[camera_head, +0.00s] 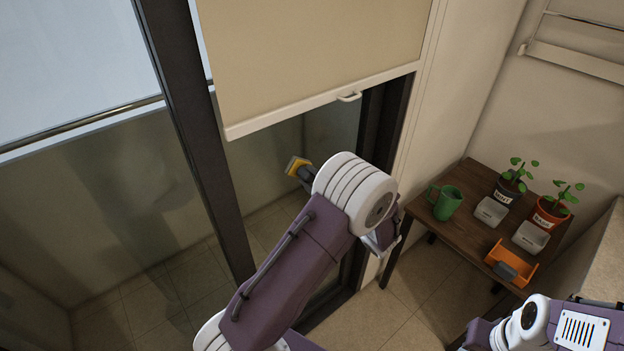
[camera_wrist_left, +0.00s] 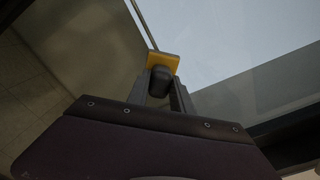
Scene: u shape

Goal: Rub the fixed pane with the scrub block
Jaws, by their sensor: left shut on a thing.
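The scrub block (camera_head: 297,164) has a yellow pad and a dark grip. My left gripper (camera_head: 306,175) is shut on the grip and holds the block in front of the glass area below the blind. In the left wrist view the yellow pad (camera_wrist_left: 164,61) lies beyond the fingers of my left gripper (camera_wrist_left: 161,88). I cannot tell whether the pad touches glass. A large glass pane (camera_head: 95,205) fills the left side, left of the dark frame post. Which pane is the fixed one is not clear. My right arm shows at the lower right, but its gripper does not.
A beige blind (camera_head: 315,55) with a white bottom bar hangs over the upper right part of the window. A dark post (camera_head: 200,135) divides the window. A wooden table (camera_head: 455,225) at right bears a green mug (camera_head: 446,203), potted plants and an orange tray (camera_head: 513,265).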

